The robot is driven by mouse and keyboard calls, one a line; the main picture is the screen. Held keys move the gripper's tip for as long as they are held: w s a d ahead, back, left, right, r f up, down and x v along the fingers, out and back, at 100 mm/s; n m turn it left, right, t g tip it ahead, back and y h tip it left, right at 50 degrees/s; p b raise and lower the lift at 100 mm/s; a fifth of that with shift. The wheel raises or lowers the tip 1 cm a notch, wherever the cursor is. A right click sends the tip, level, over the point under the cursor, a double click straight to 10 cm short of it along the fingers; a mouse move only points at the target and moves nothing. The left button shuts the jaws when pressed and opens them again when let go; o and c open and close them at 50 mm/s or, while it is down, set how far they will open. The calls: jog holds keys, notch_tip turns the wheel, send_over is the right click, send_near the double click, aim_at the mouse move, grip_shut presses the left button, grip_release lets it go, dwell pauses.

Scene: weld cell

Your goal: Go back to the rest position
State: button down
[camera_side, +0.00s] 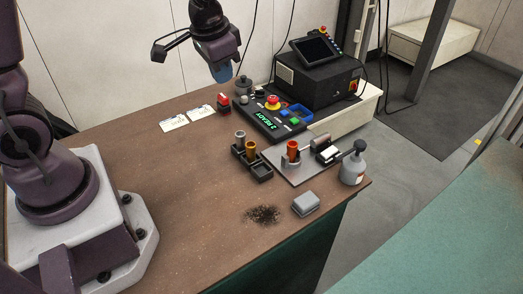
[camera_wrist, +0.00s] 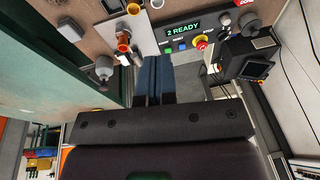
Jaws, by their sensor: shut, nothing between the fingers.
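My gripper (camera_side: 222,74) hangs in the air above the back of the brown table, pointing down, with blue fingers together and nothing between them. The fingers also show in the wrist view (camera_wrist: 153,78). My arm's middle links run out of the top of the side view.
On the brown table (camera_side: 150,165) stand a control panel (camera_side: 262,122) reading "2 READY", a dark rack (camera_side: 262,172) with two cylinders, a plate (camera_side: 278,158) with an orange-red cylinder (camera_side: 293,150), a bottle (camera_side: 353,167), a grey block (camera_side: 306,204) and dark grains (camera_side: 262,214). The left middle is clear.

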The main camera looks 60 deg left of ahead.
jog(key=s+d+r+t+h, duration=0.1)
jog(key=s+d+r+t, duration=0.2)
jog(key=s+d+r, duration=0.3)
jog(key=shift+s+r+n, duration=0.3)
jog(key=shift+s+r, duration=2.6)
jog(key=shift+s, duration=1.6)
